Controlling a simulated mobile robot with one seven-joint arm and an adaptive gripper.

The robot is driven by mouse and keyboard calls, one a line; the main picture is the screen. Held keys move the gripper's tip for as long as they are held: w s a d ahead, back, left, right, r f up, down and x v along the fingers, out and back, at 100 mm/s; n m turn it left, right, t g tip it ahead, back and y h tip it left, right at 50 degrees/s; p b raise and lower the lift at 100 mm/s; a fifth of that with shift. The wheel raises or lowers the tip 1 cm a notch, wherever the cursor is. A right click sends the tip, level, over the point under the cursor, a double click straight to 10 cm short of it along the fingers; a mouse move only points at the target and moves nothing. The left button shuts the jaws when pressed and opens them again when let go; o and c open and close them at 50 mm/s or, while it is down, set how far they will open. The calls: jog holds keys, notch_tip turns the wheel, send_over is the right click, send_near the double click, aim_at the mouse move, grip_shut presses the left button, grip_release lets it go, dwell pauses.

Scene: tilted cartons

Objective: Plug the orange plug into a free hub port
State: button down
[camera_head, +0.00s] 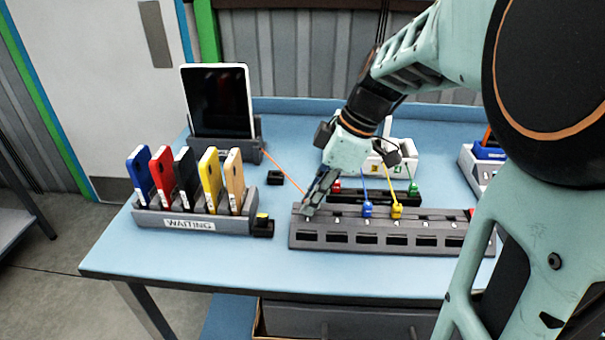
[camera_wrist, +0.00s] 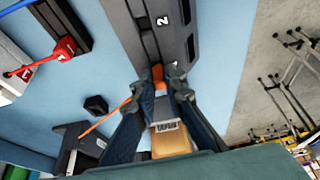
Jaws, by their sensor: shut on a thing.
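My gripper (camera_head: 308,208) is shut on the small orange plug, over the left end of the dark grey hub (camera_head: 345,240). In the wrist view, the orange plug (camera_wrist: 158,72) shows between my fingertips (camera_wrist: 163,85), at the hub's end (camera_wrist: 112,22) near the number 2 marking. The fingers hide most of the plug, so I cannot tell whether it is in a port. Its orange cable (camera_head: 283,172) runs back left to the tablet's dock. A blue plug (camera_head: 367,208) and a yellow plug (camera_head: 397,211) sit at the hub's back row.
A black strip (camera_head: 350,197) behind the hub holds a red plug (camera_head: 336,186) and a green plug (camera_head: 413,188). A rack marked WAITING (camera_head: 150,220) with several coloured phones stands left. The tablet (camera_head: 217,100) stands behind. A small black block (camera_head: 275,178) lies between. The front table strip is clear.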

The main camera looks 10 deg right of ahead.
jog(key=shift+f, duration=0.15)
jog(key=c, duration=1.9)
grip_release()
jog(key=shift+o, duration=0.3)
jog(key=o, duration=0.3)
jog(key=shift+o, duration=0.2)
jog(key=shift+r+p, duration=2.35)
jog(key=shift+r, duration=1.25)
jog(key=shift+d, duration=0.1)
